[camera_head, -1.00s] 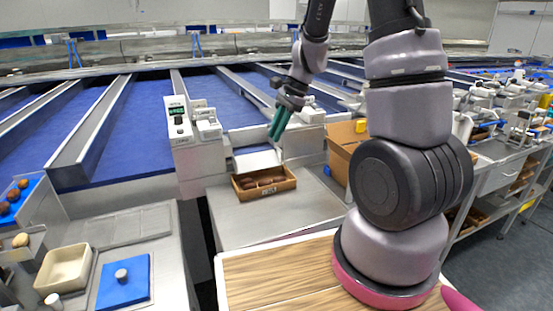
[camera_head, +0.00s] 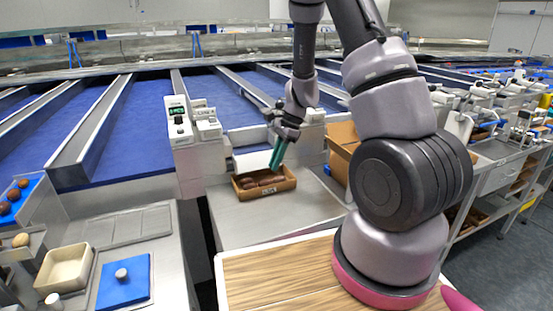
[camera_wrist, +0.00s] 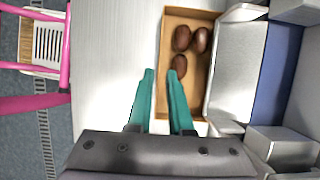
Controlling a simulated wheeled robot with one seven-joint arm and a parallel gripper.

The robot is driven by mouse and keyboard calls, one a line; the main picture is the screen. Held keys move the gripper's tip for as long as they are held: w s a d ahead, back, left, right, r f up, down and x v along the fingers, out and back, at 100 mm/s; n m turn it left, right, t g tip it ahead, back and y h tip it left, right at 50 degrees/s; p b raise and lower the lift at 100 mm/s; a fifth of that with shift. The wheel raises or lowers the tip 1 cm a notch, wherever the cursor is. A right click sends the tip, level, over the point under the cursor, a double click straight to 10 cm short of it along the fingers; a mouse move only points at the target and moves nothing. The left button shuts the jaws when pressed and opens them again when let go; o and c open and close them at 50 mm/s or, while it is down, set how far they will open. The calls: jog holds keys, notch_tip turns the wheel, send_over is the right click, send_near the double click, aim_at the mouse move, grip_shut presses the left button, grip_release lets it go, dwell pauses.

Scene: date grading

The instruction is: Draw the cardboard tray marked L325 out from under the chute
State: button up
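The brown cardboard tray (camera_head: 284,187) holds several dark dates and stands on the steel table, its rear close to the chute (camera_head: 256,161). A small label is on its front wall, too small to read. My gripper (camera_head: 275,168), with teal fingers, is above the right part of the tray in the head view. In the wrist view the tray (camera_wrist: 196,14) lies ahead, and my gripper (camera_wrist: 161,72) has its two fingers apart with nothing held between them. One fingertip overlaps the tray's near wall in that view; I cannot tell whether it touches.
The steel table (camera_head: 280,214) is clear in front of the tray. A weighing unit with a display (camera_head: 179,120) stands left of the chute. A larger cardboard box (camera_head: 342,139) stands to the right. A wooden-topped surface (camera_head: 270,275) is nearest.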

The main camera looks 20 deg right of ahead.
aim_at(265, 186)
jog(key=x, duration=0.9)
jog(key=shift+a+f, duration=0.1)
jog(key=shift+f, duration=0.3)
jog(key=shift+c, duration=0.3)
grip_shut()
dwell(0.7)
